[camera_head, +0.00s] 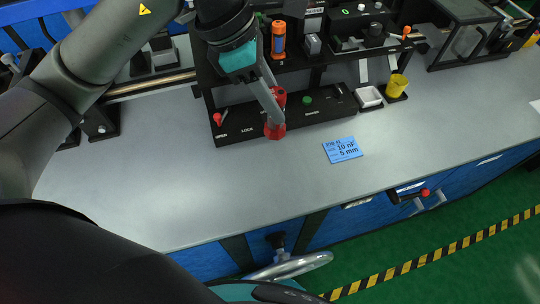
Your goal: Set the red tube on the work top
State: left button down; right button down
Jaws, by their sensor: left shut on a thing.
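My left gripper (273,107) reaches down from the top of the view, shut on the red tube (275,130). The tube is partly hidden behind the finger; red shows on both sides of it and below. The tube looks about upright, its lower end at the front edge of the black panel with the OPEN and LOCK labels. I cannot tell whether it touches anything below. The grey work top (200,190) spreads in front of it. My right gripper is not in view.
A blue job card (342,150) lies on the work top right of the tube. A red-knobbed lever (218,119) stands left of it. An orange tube (278,38) stands in the rack behind. A white tray (369,97) and yellow cup (397,86) are farther right. The front work top is clear.

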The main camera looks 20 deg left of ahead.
pick_arm(q)
jog(key=shift+f+b, duration=1.1)
jog(key=shift+f, duration=6.7)
jog(key=shift+f, duration=0.1)
jog(key=c, duration=0.5)
grip_release()
